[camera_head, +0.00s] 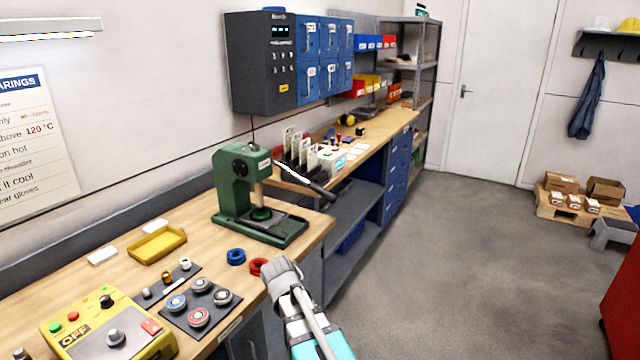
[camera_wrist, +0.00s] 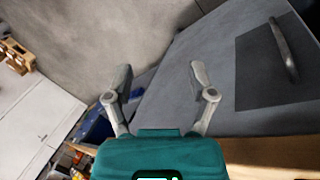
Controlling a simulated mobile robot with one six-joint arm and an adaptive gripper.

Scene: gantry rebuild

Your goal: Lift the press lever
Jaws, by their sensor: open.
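The green press (camera_head: 237,190) stands on the wooden workbench in the head view. In the head view my arm reaches up from the bottom, in front of the bench edge and below the press. The fingers cannot be made out there. The lever cannot be made out in the wrist view.
Red rings (camera_head: 258,267) and blue rings (camera_head: 236,257) lie before the press. A yellow tray (camera_head: 157,245) and a yellow control box (camera_head: 108,330) are at left. The wrist view shows a grey bar handle (camera_wrist: 284,48) on a dark panel.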

